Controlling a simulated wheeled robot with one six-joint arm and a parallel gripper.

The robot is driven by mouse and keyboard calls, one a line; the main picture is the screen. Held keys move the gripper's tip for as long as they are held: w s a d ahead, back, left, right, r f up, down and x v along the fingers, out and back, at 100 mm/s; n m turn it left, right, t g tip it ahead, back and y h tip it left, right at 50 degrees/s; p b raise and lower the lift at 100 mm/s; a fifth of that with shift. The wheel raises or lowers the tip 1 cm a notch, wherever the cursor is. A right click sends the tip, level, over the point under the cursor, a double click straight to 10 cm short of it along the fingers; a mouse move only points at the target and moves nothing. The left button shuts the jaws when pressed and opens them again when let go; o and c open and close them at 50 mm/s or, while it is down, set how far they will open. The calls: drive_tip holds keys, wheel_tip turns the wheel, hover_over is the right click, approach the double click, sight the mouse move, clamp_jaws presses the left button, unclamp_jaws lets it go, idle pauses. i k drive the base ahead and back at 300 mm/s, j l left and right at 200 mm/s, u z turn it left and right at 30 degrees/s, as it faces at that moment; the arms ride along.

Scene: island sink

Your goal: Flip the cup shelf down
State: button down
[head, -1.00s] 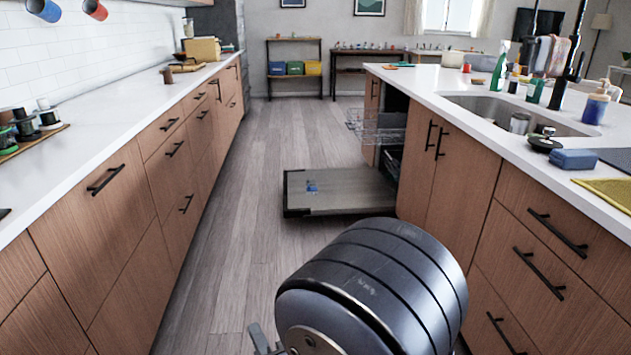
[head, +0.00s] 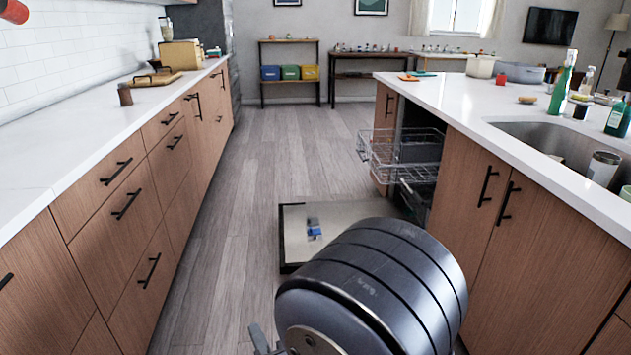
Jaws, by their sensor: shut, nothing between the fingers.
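The open dishwasher stands in the island in the head view, with its door (head: 345,222) folded down flat near the floor. Its upper wire rack (head: 400,150) is slid out over the door and looks empty. A cup shelf cannot be made out for certain among the thin wires at this distance. My dark arm link fills the bottom middle and covers the near right part of the door. The dishwasher is ahead of me, well beyond my arm.
A blue and white item (head: 314,228) lies on the door. The wood floor (head: 250,200) is clear between the left counter (head: 60,180) and the island (head: 470,100). Closed island cabinets (head: 490,200) with black handles stand at the near right. A sink (head: 560,145) is above them.

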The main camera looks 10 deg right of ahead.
sight(429, 152)
drive_tip(key=i+z, duration=0.2)
drive_tip(key=i, duration=0.3)
drive_tip(key=i+j+z, duration=0.2)
drive_tip(key=i, duration=0.3)
drive_tip(key=i+j+z, duration=0.2)
drive_tip(key=i, duration=0.3)
drive_tip(key=i+z, duration=0.6)
drive_tip(key=z, duration=0.25)
drive_tip(key=i+j+z, duration=0.15)
drive_tip(key=z, duration=0.25)
drive_tip(key=i+j+z, duration=0.25)
drive_tip(key=z, duration=0.15)
drive_tip(key=i, duration=0.1)
